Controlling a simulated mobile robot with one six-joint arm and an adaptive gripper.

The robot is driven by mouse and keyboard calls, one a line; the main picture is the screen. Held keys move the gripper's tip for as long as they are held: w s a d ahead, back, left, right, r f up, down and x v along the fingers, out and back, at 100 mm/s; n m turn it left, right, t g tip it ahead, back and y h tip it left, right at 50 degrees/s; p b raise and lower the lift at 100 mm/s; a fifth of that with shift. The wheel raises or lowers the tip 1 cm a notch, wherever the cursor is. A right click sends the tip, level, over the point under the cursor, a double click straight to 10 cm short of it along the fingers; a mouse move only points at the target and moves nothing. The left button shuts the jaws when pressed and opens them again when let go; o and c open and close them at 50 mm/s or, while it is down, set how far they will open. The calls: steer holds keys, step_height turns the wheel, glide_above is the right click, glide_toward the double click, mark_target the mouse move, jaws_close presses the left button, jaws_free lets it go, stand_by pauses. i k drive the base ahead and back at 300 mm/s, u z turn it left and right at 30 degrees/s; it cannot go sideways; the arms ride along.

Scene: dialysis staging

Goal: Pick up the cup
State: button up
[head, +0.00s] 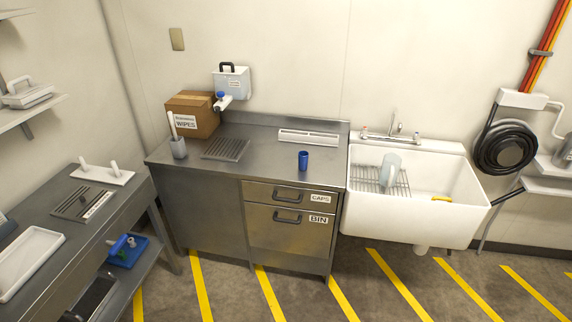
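A small blue cup (303,160) stands upright on the steel counter (270,155), near its right front, above the drawer marked CAPS. A grey cup-like holder (178,147) with a white stick-like thing in it stands at the counter's left end. A clear, pale jug (390,167) sits on a wire rack in the white sink. My gripper is not in view.
A cardboard wipes box (193,114), a wall dispenser (232,83) and a drain grate (225,149) are at the counter's left. A white strip tray (308,137) lies behind the cup. The white sink (465,200) adjoins on the right. Striped floor in front is clear.

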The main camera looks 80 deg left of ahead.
mark_target(303, 161)
steer(key=u, duration=0.05)
steer(key=k, duration=1.55)
steer(key=u, duration=1.55)
steer(key=i, duration=1.4)
steer(key=u, duration=0.05)
